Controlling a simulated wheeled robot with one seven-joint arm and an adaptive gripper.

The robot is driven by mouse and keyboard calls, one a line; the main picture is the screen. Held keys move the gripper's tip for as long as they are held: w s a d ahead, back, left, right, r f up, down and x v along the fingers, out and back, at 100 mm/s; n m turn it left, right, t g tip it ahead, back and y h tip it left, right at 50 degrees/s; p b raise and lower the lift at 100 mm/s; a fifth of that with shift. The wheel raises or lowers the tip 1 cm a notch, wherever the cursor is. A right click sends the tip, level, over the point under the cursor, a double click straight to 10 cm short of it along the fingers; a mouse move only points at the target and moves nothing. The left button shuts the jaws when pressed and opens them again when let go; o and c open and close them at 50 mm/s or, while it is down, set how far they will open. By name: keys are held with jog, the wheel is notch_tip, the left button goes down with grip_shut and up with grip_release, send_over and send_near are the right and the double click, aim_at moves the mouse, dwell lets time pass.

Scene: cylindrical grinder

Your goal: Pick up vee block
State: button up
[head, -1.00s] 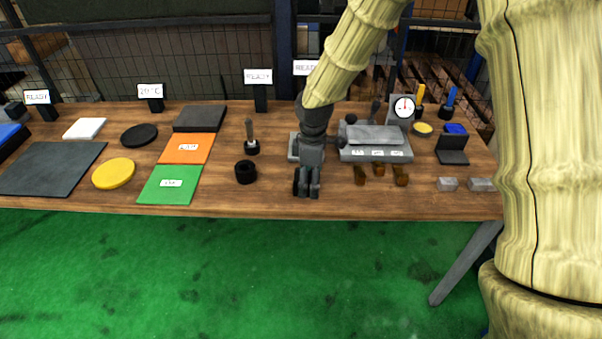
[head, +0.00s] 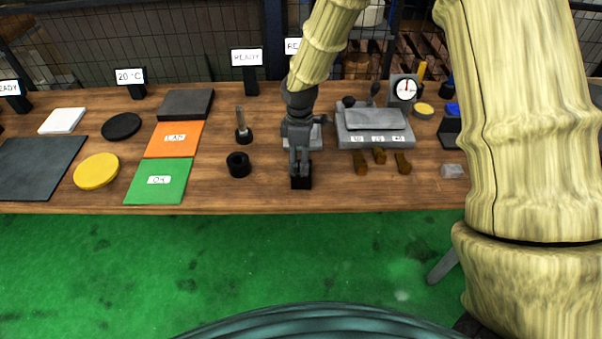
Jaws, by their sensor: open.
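My gripper (head: 300,172) is over the front part of the wooden table, pointing down, with its jaws open. A small dark block (head: 301,183) stands at the fingertips, partly hidden by them; it may be the vee block, but its shape is not clear. I cannot tell whether the fingers touch it. A small light grey block (head: 452,171) lies farther right, near my large arm link. No V groove can be made out on either block.
A black ring (head: 238,164) stands left of my gripper, with green (head: 158,183) and orange (head: 174,139) mats beyond. Right are a grey plate with labels (head: 378,137), several brown pieces (head: 380,156) and a dial gauge (head: 405,89). Bare wood (head: 340,192) lies along the front edge.

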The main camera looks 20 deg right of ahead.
jog(key=shift+s+f, duration=0.25)
jog(key=shift+f, duration=0.1)
jog(key=shift+s+d+f+p, duration=0.15)
jog(key=shift+f+p, duration=0.8)
jog(key=shift+f, duration=1.4)
jog(key=shift+r, duration=0.1)
grip_shut()
